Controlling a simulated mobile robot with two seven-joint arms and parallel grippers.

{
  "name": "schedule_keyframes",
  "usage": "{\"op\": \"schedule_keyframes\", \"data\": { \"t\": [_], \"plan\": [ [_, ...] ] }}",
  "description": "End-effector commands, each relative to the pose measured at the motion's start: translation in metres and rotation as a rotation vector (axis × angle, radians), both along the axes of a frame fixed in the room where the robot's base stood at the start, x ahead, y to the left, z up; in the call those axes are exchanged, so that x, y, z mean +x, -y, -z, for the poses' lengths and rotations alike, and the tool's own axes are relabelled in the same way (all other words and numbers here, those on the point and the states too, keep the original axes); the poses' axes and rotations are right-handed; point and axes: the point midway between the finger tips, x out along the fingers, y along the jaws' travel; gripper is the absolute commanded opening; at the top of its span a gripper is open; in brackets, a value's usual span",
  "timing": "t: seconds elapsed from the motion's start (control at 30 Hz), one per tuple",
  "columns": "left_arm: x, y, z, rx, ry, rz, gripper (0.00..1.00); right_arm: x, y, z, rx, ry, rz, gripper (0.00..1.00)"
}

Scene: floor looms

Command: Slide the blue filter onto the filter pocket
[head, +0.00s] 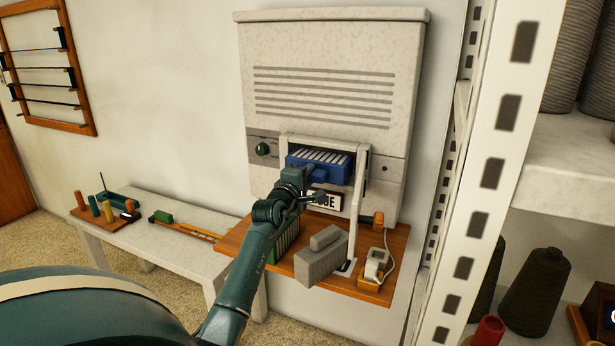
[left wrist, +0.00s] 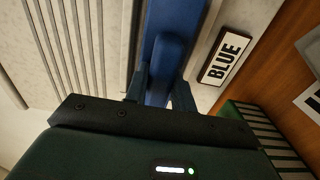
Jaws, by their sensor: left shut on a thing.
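The blue filter (head: 335,172) is a blue box with white pleats on top. It sits at the opening of the filter pocket (head: 362,165), a pale frame on the wall unit; I cannot tell how deep it is. My left gripper (head: 297,178) is shut on the filter's front handle. In the left wrist view the fingers (left wrist: 160,88) close on the blue handle (left wrist: 168,60), with the blue filter body (left wrist: 180,18) beyond. A label reading BLUE (left wrist: 227,57) is below the pocket; in the head view my arm partly covers it. My right gripper is not in view.
A wooden shelf (head: 378,292) under the unit holds a grey block (head: 320,262), a green pleated filter (head: 287,242) and a small orange-based device (head: 376,268). A white bench (head: 185,250) stands left; a perforated rack post (head: 492,150) rises close on the right.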

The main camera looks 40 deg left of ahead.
Motion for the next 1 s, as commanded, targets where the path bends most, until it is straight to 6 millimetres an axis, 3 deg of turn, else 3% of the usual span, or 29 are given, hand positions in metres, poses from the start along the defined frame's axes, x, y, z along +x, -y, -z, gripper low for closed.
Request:
{"op": "schedule_keyframes", "data": {
  "t": [0.47, 1.0],
  "plan": [
    [0.002, -0.001, -0.001, 0.000, 0.002, 0.000, 0.00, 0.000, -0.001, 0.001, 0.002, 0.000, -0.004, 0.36],
    [0.027, -0.009, 0.000, 0.001, 0.003, -0.001, 0.00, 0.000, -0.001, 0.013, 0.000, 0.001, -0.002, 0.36]
  ]
}}
